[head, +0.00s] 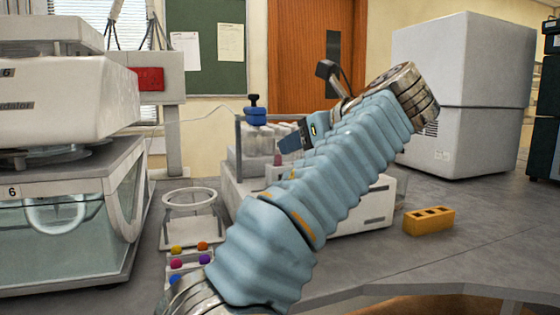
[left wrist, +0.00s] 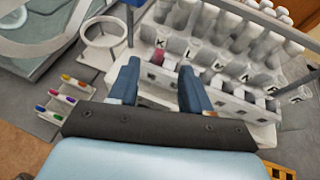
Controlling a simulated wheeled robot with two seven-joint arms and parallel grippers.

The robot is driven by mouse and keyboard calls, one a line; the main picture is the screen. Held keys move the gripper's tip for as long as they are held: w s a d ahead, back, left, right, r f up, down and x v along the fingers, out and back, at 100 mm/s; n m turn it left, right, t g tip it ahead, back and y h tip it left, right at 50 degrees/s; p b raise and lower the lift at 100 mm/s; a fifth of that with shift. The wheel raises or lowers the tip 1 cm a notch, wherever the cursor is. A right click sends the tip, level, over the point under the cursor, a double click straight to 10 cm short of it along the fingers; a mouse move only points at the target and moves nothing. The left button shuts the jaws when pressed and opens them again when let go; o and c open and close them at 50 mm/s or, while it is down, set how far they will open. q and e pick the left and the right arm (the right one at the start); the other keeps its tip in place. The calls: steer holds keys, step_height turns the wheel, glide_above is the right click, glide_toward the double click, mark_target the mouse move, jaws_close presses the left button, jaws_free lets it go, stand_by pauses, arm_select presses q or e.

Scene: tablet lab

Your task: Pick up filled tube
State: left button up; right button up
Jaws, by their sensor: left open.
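A tube with pinkish-red contents (left wrist: 158,56) stands in the white tube rack (left wrist: 143,68), at the near row, in the left wrist view. In the head view the reddish tube (head: 277,158) shows small beside my left arm. My left gripper (left wrist: 158,72) is open and empty. Its two blue fingers point toward the rack, with the red tube just beyond the gap between their tips. In the head view one blue finger of my left gripper (head: 294,138) shows by the rack; the arm hides much of the rack. My right gripper is not in view.
Several pale tubes (head: 262,138) fill the rack. A white ring stand (head: 190,198) and a small holder with coloured caps (head: 178,262) stand left of the rack. A yellow block (head: 428,220) lies to the right. A large grey box (head: 460,95) stands at the back right.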

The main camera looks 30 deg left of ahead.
mark_target(282, 166)
arm_select(q)
steer(key=shift+x, duration=3.45)
jaws_close()
